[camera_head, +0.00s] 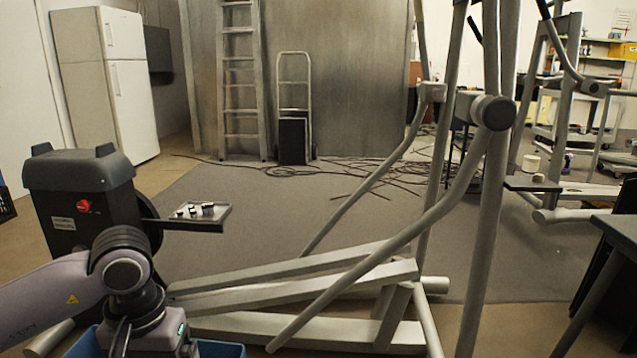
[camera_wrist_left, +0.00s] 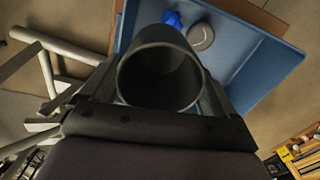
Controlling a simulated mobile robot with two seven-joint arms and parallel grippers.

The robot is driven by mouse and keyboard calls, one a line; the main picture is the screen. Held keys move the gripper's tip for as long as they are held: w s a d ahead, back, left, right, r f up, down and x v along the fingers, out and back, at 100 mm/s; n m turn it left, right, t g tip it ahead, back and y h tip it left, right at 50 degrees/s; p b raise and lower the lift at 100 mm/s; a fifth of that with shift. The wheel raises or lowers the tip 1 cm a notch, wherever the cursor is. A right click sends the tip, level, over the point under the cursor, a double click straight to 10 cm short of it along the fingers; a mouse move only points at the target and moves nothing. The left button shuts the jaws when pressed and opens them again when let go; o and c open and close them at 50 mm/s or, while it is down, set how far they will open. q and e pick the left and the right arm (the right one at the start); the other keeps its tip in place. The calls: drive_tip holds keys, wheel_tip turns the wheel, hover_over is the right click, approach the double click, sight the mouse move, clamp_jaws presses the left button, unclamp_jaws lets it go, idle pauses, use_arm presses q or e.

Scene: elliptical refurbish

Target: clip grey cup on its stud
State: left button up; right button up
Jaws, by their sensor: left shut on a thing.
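The grey cup (camera_wrist_left: 160,80) is dark and round. Its open mouth faces the left wrist camera. My left gripper (camera_wrist_left: 160,88) is shut on it, one finger on each side, above a blue bin (camera_wrist_left: 262,62). In the head view my left arm reaches down at the lower left, and its fingertips and the cup are hidden below the picture edge. The elliptical machine has a round grey end piece (camera_head: 495,112) at a pivot joint and a smaller one (camera_head: 432,92) on the far side. I cannot make out a bare stud. My right gripper is not in view.
The blue bin holds a blue item (camera_wrist_left: 173,19) and a round grey piece (camera_wrist_left: 201,36). A small tray (camera_head: 218,226) with small parts stands beside the machine's dark housing (camera_head: 85,195). Slanted bars (camera_head: 300,293) cross the middle. A dark table (camera_head: 622,228) is at right.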

use_arm(q)
wheel_tip(320, 180, up, 25)
drive_tip(key=p, duration=2.7)
drive_tip(key=shift+s+d+m+p, duration=0.2)
drive_tip(key=shift+m+p, duration=0.1)
drive_tip(key=shift+p, duration=0.1)
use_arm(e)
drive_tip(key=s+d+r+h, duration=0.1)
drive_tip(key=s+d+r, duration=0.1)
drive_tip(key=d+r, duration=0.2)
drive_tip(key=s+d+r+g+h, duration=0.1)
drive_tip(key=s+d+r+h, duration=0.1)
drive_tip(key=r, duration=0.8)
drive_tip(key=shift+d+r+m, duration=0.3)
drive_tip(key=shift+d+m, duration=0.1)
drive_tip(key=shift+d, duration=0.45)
use_arm(q)
drive_tip(key=shift+f, duration=0.1)
